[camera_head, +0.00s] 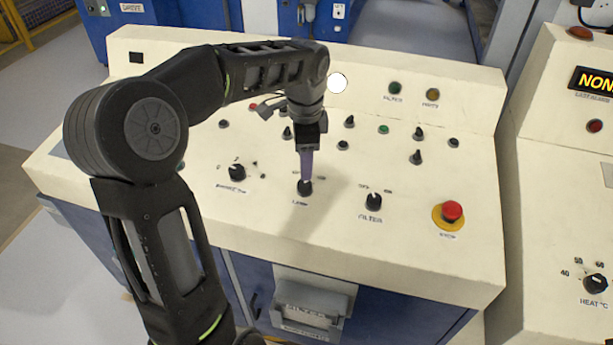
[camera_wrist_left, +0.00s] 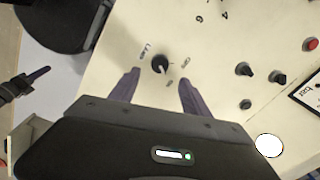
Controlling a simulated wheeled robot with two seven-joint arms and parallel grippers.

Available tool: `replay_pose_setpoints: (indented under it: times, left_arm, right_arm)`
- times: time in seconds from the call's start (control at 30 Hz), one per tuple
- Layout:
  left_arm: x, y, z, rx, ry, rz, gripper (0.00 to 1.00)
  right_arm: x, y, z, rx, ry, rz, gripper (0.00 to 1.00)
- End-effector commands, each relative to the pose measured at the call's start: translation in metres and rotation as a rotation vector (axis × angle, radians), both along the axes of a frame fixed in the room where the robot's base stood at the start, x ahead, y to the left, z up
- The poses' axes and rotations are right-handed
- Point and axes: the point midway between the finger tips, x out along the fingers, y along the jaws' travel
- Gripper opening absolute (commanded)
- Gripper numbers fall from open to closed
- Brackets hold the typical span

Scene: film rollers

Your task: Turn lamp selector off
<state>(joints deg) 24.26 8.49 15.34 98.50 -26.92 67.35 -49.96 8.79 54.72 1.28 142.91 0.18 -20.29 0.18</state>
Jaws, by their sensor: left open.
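The lamp selector is a black knob (camera_head: 304,188) in the front row of the cream panel; it also shows in the left wrist view (camera_wrist_left: 160,64). Its white pointer mark slants to the lower right in the wrist view, toward the small markings; these are too blurred to read surely. My left gripper (camera_head: 306,178) points down over the knob. Its two purple fingers (camera_wrist_left: 158,77) are open, one on each side of the knob with visible gaps. A dark part with a thin bluish tip (camera_wrist_left: 38,73) at the wrist view's left edge looks like my right gripper; its jaws are unclear.
A filter knob (camera_head: 374,202) stands right of the lamp knob, and another knob (camera_head: 237,172) left of it. A red emergency button (camera_head: 452,212) is farther right. Small knobs and lights line the panel behind. A second console (camera_head: 570,200) stands at right.

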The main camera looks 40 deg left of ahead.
Motion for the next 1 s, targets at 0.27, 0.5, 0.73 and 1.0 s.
replay_pose_setpoints:
  times: [0.27, 0.5, 0.73, 1.0]
  left_arm:
    - [0.001, 0.001, -0.025, -0.001, 0.004, 0.0, 0.55]
    - [0.004, 0.004, -0.062, 0.0, 0.004, 0.0, 0.55]
    - [0.005, 0.005, -0.077, 0.0, 0.0, 0.0, 0.55]
    - [0.005, 0.005, -0.077, 0.0, 0.0, 0.0, 0.51]
  right_arm:
    - [0.0, 0.0, 0.003, -0.001, 0.001, -0.001, 0.0]
    - [0.0, 0.0, 0.007, -0.002, 0.002, -0.002, 0.0]
    - [-0.001, -0.001, 0.008, -0.003, 0.003, -0.001, 0.0]
    - [-0.001, -0.001, 0.008, -0.003, 0.003, -0.001, 0.0]
